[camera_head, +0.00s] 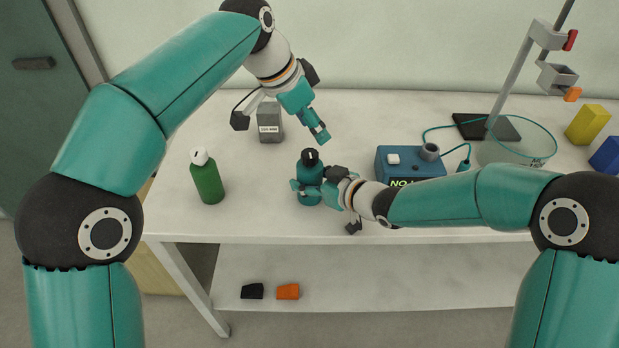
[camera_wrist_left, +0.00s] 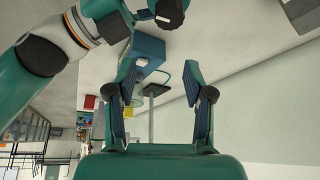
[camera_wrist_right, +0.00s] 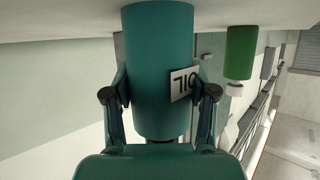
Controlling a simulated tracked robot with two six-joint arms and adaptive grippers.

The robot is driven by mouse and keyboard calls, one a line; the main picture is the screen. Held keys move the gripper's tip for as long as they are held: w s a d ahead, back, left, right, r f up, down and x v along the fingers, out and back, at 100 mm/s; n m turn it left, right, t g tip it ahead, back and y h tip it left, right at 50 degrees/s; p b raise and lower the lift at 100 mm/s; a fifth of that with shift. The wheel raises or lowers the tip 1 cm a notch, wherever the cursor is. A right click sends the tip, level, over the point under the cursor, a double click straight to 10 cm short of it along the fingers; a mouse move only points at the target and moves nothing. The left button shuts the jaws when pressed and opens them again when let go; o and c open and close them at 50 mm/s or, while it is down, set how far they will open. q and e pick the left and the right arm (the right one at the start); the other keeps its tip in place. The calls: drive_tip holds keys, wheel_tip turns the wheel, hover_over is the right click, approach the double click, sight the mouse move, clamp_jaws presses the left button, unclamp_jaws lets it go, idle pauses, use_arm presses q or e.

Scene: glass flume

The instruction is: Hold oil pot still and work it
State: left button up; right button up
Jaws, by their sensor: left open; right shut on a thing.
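The oil pot (camera_head: 310,168) is a teal bottle with a black cap that bears a white mark. It stands upright near the table's front edge. My right gripper (camera_head: 309,188) is shut on its body from the right. In the right wrist view the pot (camera_wrist_right: 155,50) fills the space between the fingers, with its OIL label upside down. My left gripper (camera_head: 318,131) is open and empty, above and behind the cap, apart from it. In the left wrist view the black cap (camera_wrist_left: 171,12) shows at the top, beyond the open fingers (camera_wrist_left: 158,85).
A green bottle (camera_head: 207,180) with a white cap stands left of the pot, and a grey box (camera_head: 270,124) behind it. A blue box (camera_head: 405,160) is to the right, near a glass bowl (camera_head: 515,147) and a clamp stand (camera_head: 508,75).

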sight(305, 154)
use_arm(q)
drive_tip(key=f, duration=0.1)
drive_tip(key=w+a+f, duration=0.1)
drive_tip(key=shift+f, duration=3.45)
drive_tip(key=c, duration=0.7)
